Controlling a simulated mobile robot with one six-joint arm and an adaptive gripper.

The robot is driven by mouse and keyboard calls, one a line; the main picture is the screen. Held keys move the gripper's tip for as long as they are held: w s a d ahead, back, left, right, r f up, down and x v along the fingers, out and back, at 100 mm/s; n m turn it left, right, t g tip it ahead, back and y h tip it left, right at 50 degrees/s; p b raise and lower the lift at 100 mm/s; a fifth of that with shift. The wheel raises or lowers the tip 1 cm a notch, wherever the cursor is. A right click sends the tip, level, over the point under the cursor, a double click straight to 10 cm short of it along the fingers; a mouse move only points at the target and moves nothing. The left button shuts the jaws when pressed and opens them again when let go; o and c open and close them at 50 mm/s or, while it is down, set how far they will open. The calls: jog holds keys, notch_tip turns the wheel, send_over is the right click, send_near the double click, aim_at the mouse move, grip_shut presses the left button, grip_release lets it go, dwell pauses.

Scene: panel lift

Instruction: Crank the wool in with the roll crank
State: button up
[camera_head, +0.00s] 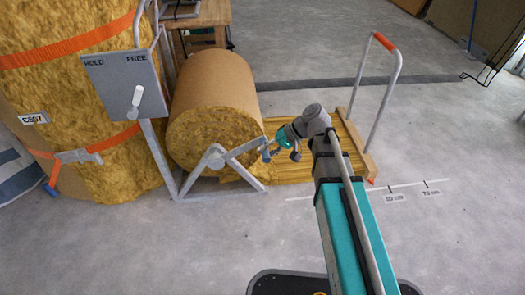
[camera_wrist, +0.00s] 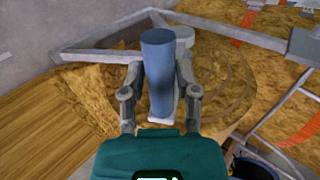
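The wool roll (camera_head: 215,95) lies on its side in a grey metal stand, brown outside with a yellow-brown spiral end face. The grey roll crank (camera_head: 240,151) runs from the hub on that face out to the right. My gripper (camera_head: 270,150) is at the crank's outer end. In the wrist view, the blue-grey crank handle (camera_wrist: 158,70) stands between the two fingers of my gripper (camera_wrist: 158,88), which appear closed against its sides. Yellow wool (camera_head: 295,165) stretches right from under the roll. A HOLD/FREE panel (camera_head: 105,80) has its white lever (camera_head: 137,97) below FREE.
A trolley with a wooden edge board (camera_head: 358,150) and an orange-topped handle (camera_head: 384,42) stands right of the roll. A large strapped wool bale (camera_head: 75,95) stands left. A floor scale line (camera_head: 410,188) with distance labels lies at right. Front floor is clear.

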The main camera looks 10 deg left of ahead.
jog(key=shift+o, duration=1.3)
jog(key=shift+c, duration=0.4)
jog(key=shift+r, duration=0.15)
jog(key=c, duration=0.4)
jog(key=shift+d+r+p, duration=0.3)
jog(key=shift+d+p, duration=0.2)
jog(key=shift+p, duration=0.25)
jog(key=c, duration=0.5)
jog(key=s+d+r+m+t+h+p, duration=0.1)
jog(key=s+d+r+h+p, duration=0.2)
jog(key=d+p, duration=0.6)
jog(key=s+d+r+m+t+h+p, duration=0.1)
jog(key=s+d+r+h+p, duration=0.2)
jog(key=d+r+h+p, duration=0.3)
jog(key=d+r+p, duration=0.4)
jog(key=d, duration=0.2)
jog(key=shift+d+m+h, duration=0.3)
jog(key=shift+d+h, duration=0.05)
jog(key=shift+h, duration=0.05)
jog(key=shift+d, duration=0.1)
